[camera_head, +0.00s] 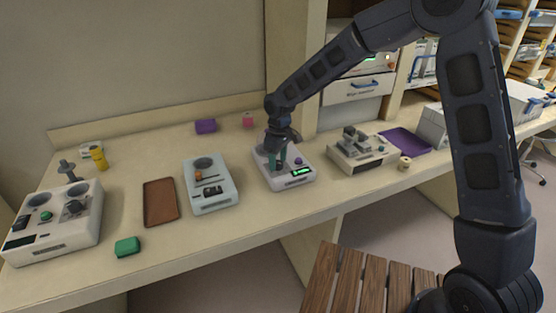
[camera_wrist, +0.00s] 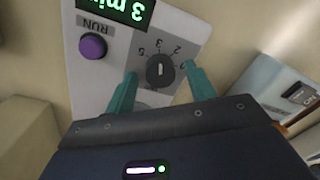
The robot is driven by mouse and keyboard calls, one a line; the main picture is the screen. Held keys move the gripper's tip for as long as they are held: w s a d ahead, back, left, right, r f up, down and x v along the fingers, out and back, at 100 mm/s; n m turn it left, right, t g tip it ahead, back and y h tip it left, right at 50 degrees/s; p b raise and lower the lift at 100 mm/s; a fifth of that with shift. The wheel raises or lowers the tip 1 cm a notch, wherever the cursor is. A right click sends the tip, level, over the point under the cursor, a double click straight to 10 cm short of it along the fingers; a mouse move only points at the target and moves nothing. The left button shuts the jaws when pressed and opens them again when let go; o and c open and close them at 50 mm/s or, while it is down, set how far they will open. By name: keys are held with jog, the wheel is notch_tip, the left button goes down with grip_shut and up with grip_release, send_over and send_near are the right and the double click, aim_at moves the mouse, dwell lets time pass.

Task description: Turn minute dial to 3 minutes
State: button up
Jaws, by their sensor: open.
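The minute dial (camera_wrist: 160,71) is a dark round knob on a white and grey device (camera_head: 286,183), with numbers around it. Its white mark stands upright in the wrist view, towards the printed 3. My gripper (camera_wrist: 161,70) is open, with one teal finger on each side of the dial. Gaps seem to show between the fingers and the knob; light contact I cannot rule out. In the head view my gripper (camera_head: 277,161) hides the dial.
A purple RUN button (camera_wrist: 93,47) sits on the same panel. A pale blue device (camera_head: 211,200) stands left, another beige device (camera_head: 362,157) right. A brown tray (camera_head: 160,202), purple tray (camera_head: 405,142) and green block (camera_head: 127,247) lie on the counter.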

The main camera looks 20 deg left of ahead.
aim_at(279, 161)
notch_tip(279, 161, up, 11)
jog(key=shift+w+f, duration=0.2)
jog(key=shift+w, duration=0.05)
dwell(0.4)
